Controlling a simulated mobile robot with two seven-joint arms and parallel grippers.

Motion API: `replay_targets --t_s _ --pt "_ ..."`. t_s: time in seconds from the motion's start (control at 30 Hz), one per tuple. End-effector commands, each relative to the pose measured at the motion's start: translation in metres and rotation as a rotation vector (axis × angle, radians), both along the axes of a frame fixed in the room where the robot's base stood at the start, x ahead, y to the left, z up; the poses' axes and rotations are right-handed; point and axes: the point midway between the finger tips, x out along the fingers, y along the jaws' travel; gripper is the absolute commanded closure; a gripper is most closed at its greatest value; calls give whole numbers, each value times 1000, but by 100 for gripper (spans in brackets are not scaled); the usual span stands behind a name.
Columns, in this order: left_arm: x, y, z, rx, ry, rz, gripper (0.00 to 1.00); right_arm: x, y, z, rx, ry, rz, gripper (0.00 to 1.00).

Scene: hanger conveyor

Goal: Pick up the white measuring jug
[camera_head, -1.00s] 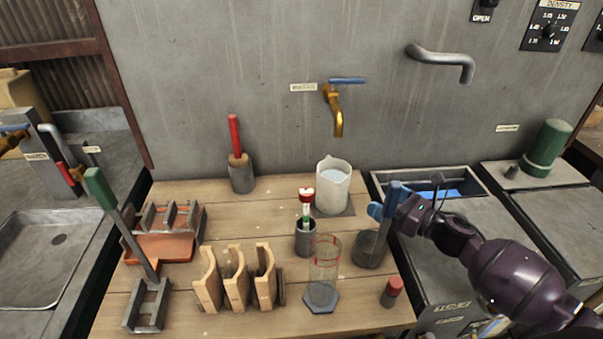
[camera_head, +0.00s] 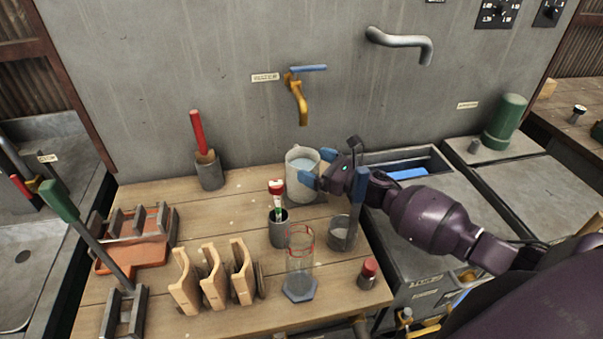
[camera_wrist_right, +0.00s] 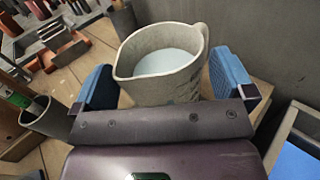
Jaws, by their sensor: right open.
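The white measuring jug (camera_head: 302,166) stands upright on the wooden bench below the brass tap, with pale liquid inside. In the right wrist view the jug (camera_wrist_right: 160,75) sits between the two blue fingers of my right gripper (camera_wrist_right: 165,85). The fingers are open, one on either side, and there looks to be a gap at the left one. In the head view my right gripper (camera_head: 330,180) reaches the jug from its right side and covers part of its edge. My left gripper is not in view.
Wooden clamps (camera_head: 213,278) are at front left. The brass tap (camera_head: 300,100) hangs above.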

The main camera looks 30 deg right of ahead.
Motion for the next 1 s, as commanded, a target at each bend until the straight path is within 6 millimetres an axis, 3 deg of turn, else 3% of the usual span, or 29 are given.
replay_targets --t_s 0.23,0.53,1.0 --pt "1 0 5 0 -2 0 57 25 14 0 2 -1 0 0" --pt "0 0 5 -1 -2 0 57 28 16 -1 1 0 0 0" --pt "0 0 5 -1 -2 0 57 27 15 -1 1 0 0 72"
